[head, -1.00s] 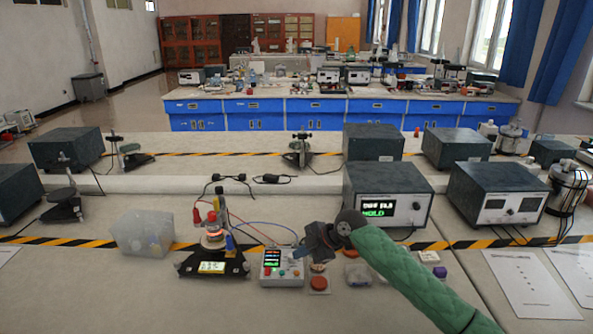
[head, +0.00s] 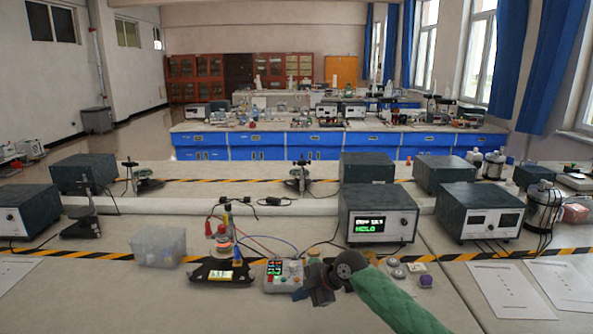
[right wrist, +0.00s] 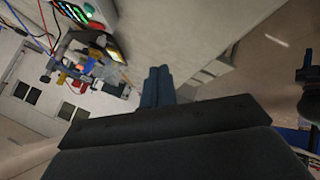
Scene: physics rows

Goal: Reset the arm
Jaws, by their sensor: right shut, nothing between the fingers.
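My right arm, in a green sleeve, comes in from the lower right in the head view. Its dark gripper (head: 316,289) is over the near bench (head: 120,295), just right of the small control box (head: 283,276). In the right wrist view the two fingers (right wrist: 158,82) lie together, shut with nothing between them. Whether the gripper touches the bench cannot be told. My left gripper is not in view.
A black-based apparatus (head: 222,270) with wires stands left of the control box, and a clear plastic bin (head: 158,247) is farther left. A lit meter (head: 378,214) stands behind the arm. Small round pieces and a purple-topped one (head: 426,281) lie right of the gripper.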

